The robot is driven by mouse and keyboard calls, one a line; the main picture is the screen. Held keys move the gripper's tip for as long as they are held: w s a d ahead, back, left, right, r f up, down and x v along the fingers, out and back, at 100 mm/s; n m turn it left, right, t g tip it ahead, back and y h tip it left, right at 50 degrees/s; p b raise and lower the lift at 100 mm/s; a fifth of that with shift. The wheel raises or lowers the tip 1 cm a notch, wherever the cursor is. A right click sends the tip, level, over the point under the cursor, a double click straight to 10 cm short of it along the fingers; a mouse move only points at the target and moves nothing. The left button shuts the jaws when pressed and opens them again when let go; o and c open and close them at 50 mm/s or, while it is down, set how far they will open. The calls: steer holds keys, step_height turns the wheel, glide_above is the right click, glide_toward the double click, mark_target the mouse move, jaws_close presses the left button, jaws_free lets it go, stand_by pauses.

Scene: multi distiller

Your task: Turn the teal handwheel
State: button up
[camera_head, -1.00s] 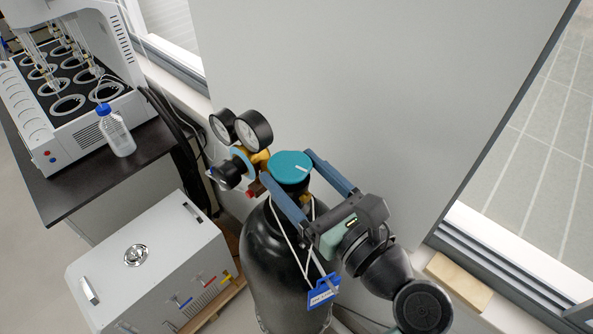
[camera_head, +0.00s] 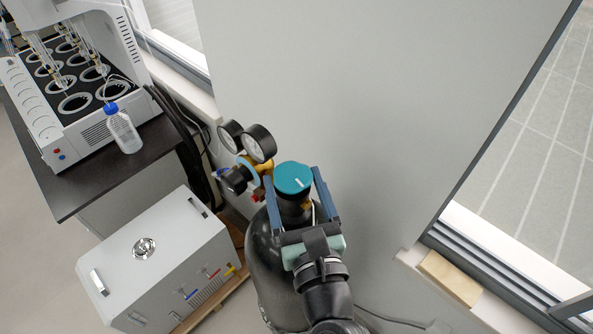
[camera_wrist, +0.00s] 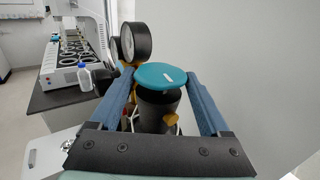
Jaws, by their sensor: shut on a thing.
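The teal handwheel (camera_head: 292,178) is a round cap with a white line, on top of a black gas cylinder (camera_head: 268,265). It also shows in the wrist view (camera_wrist: 160,75), with the line near its middle. My gripper (camera_head: 293,177) is shut on the handwheel, one blue finger on each side of it. The wrist view shows the same fingers (camera_wrist: 160,77) flanking its rim. My wrist and arm lie below the wheel in the head view and cover part of the cylinder.
Two pressure gauges (camera_head: 258,143) and a brass regulator stand close to the left of the handwheel. A grey wall (camera_head: 330,80) stands behind. A white cabinet (camera_head: 155,260) and a dark bench with a distiller (camera_head: 75,90) and a bottle (camera_head: 124,131) are further left.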

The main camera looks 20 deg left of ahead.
steer(key=shift+s+r+m+t+h+p, duration=0.1)
steer(key=shift+m+t+h+p, duration=1.25)
steer(key=shift+h, duration=0.75)
steer(key=shift+a+m+t+h, duration=0.15)
steer(key=shift+m+h, duration=0.6)
steer(key=shift+h, duration=0.15)
steer(key=shift+a+m+t+h, duration=0.1)
steer(key=shift+m+h, duration=0.6)
steer(key=shift+h, duration=0.2)
steer(key=shift+a+f+m+h+b, duration=0.15)
steer(key=shift+m+h+b, duration=0.15)
steer(key=shift+m+h, duration=0.7)
steer(key=shift+a+f+m+h+b, duration=0.15)
steer(key=shift+m+h+b, duration=0.3)
steer(key=shift+h, duration=1)
steer(key=shift+a+m+h+b, duration=0.15)
steer(key=shift+m+h, duration=0.7)
steer(key=shift+h, duration=0.4)
steer(key=shift+a+m+g+h+b, duration=0.1)
steer(key=shift+m+g+h+b, duration=0.85)
steer(key=shift+h, duration=0.65)
steer(key=shift+r+m, duration=0.1)
steer(key=shift+m, duration=0.15)
steer(key=o, duration=1.1)
steer(key=shift+o, duration=0.5)
steer(key=shift+r, duration=0.15)
